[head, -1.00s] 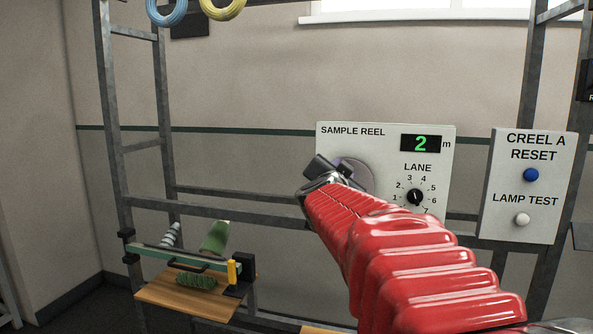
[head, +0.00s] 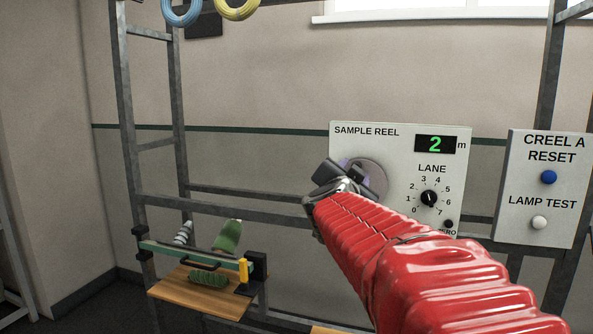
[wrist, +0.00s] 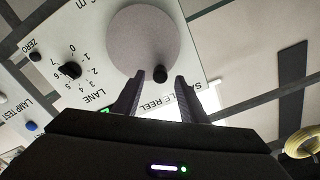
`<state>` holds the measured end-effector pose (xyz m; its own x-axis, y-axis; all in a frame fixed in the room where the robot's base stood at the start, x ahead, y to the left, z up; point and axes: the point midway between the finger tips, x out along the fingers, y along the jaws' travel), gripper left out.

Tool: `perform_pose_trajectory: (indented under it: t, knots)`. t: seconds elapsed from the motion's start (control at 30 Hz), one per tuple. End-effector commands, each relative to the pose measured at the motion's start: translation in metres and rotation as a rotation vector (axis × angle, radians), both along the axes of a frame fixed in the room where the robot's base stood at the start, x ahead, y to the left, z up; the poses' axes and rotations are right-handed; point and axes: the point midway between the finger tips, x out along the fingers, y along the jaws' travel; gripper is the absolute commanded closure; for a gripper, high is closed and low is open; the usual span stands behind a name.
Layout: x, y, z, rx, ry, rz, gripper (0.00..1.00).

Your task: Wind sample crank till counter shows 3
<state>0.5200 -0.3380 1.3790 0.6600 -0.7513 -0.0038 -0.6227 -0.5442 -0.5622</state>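The sample reel panel (head: 400,215) carries a counter (head: 435,144) that reads a green 2 m. Its grey reel disc (head: 372,172) is partly hidden behind my gripper (head: 328,175) in the head view. In the wrist view the disc (wrist: 140,40) shows upside down, with a dark crank knob (wrist: 160,74) near its rim. My gripper (wrist: 159,78) has its two fingers apart, one on each side of the knob, with a gap showing on both sides. How deep the knob sits between the fingers I cannot tell.
A lane dial (head: 428,198) and a zero button (head: 448,224) sit right of the disc. Farther right is a panel (head: 512,228) with a blue reset button (head: 549,177) and a white lamp test button (head: 539,222). A wooden shelf (head: 200,295) stands lower left.

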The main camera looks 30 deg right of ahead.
Motion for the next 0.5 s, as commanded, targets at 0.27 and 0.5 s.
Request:
perform_pose_trajectory:
  t: [0.27, 0.5]
  knots:
    - [-0.024, 0.028, 0.001, -0.001, -0.002, 0.001, 0.61]
    - [-0.044, 0.051, 0.000, 0.000, -0.001, 0.002, 0.61]
